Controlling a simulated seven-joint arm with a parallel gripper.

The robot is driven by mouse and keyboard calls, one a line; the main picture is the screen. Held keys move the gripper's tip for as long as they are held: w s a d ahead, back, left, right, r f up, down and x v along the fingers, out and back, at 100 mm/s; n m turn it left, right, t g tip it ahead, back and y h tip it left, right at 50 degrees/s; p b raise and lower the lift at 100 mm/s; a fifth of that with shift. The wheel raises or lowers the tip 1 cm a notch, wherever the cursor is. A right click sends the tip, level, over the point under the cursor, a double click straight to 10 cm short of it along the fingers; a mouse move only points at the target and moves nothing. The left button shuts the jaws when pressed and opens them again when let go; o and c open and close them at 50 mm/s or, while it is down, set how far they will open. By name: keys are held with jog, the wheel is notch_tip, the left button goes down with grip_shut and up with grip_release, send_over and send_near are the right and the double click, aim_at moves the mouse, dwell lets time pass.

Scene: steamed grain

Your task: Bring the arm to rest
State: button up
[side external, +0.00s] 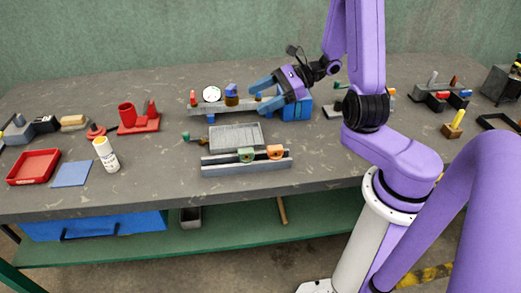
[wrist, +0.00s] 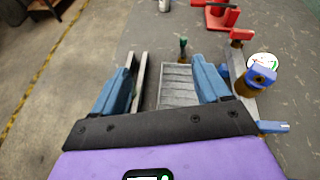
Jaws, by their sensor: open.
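My gripper (side external: 266,94) has blue fingers and hangs above the back middle of the grey workbench (side external: 330,165). In the wrist view its two fingers (wrist: 160,85) are spread wide apart with nothing between them. Below it is a grey ribbed tray (side external: 236,136), which also shows between the fingers in the wrist view (wrist: 178,84). My purple arm reaches in from the right and is bent downward at the wrist.
A grey rail with an orange and a green block (side external: 246,168) lies in front of the tray. A shelf with a white dial (side external: 211,94) and a brass-and-blue item (side external: 231,97) stands close by. A white bottle (side external: 106,155) and red tray (side external: 34,166) are left.

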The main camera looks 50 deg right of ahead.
jog(key=s+a+n+g, duration=0.9)
jog(key=a+n+g, duration=0.1)
jog(key=n, duration=0.3)
jog(key=s+r+n+t+h, duration=0.1)
jog(key=s+r+n+h, duration=0.2)
jog(key=s+n+h, duration=0.7)
jog(key=s+n, duration=0.4)
jog(key=n, duration=0.9)
jog(key=shift+s+d+t, duration=0.25)
jog(key=shift+t, duration=0.05)
